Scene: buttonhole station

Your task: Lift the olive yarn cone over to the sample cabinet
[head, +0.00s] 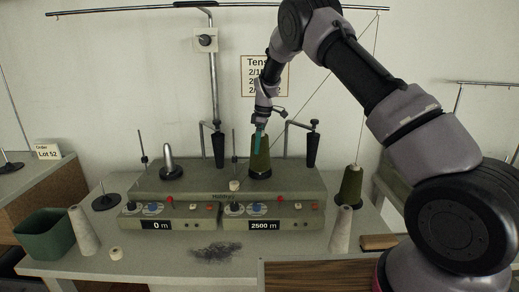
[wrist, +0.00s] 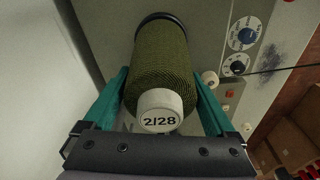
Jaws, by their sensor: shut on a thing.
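An olive yarn cone (head: 260,163) stands upright at the right winding position of the grey machine, over a black disc. In the wrist view the same cone (wrist: 160,68) has a pale tip marked 2/28. My gripper (head: 258,143) reaches down from above, its teal fingers on either side of the cone's upper part, shut on it. The wrist view shows the fingers (wrist: 160,100) along both sides of the cone. A second olive cone (head: 350,187) stands on the table to the right. I cannot tell for certain which furniture is the sample cabinet; a wood-topped piece (head: 320,274) stands at the front.
The grey machine (head: 160,181) carries posts and tension arms close to the gripper. The displays read 0 m and 2500 m. Pale cones (head: 84,230) and (head: 341,230), a green bin (head: 45,233) and a dark thread tangle (head: 215,252) are on the table.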

